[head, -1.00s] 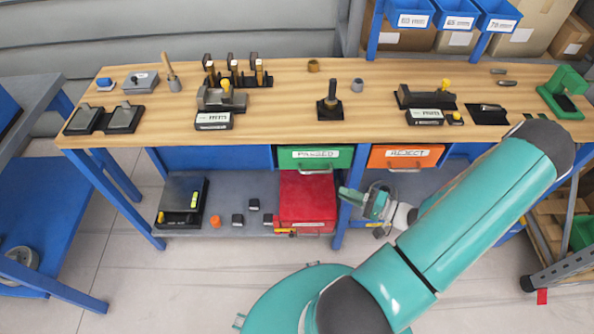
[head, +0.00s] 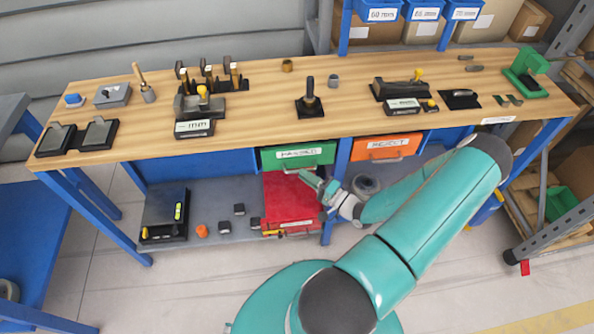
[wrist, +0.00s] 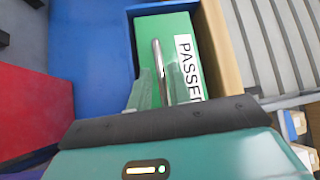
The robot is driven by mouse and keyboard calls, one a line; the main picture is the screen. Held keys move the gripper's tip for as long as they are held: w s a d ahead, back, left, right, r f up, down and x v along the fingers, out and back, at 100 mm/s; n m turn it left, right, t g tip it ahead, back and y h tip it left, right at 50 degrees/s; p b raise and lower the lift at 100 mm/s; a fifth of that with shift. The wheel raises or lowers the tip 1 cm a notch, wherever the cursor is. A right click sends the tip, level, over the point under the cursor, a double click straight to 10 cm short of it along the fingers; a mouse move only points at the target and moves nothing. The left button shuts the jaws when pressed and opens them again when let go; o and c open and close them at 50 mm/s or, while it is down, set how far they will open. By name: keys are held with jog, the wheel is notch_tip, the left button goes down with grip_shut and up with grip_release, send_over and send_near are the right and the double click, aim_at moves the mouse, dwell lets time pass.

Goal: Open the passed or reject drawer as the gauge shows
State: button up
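The green PASSED drawer (head: 325,153) and the orange REJECT drawer (head: 372,154) sit side by side under the wooden bench top, and both look shut. In the wrist view, the green drawer front (wrist: 150,30) carries a silver bar handle (wrist: 158,60). My gripper (wrist: 162,88) is open, with one finger on each side of the lower part of the handle; contact cannot be told. In the head view, my gripper (head: 312,180) is just below the PASSED drawer. Two gauge-like devices with displays, one at left (head: 194,128) and one at right (head: 403,106), stand on the bench; their readings are not legible.
A red box (head: 288,200) is on the lower shelf, close below my gripper. A black scale-like device (head: 165,215) and small blocks share that shelf. A blue bench leg (head: 335,195) stands between the drawers. Floor in front is clear.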

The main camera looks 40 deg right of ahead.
aim_at(283, 157)
jog(key=shift+x, duration=1.85)
jog(key=shift+c, duration=0.4)
grip_shut()
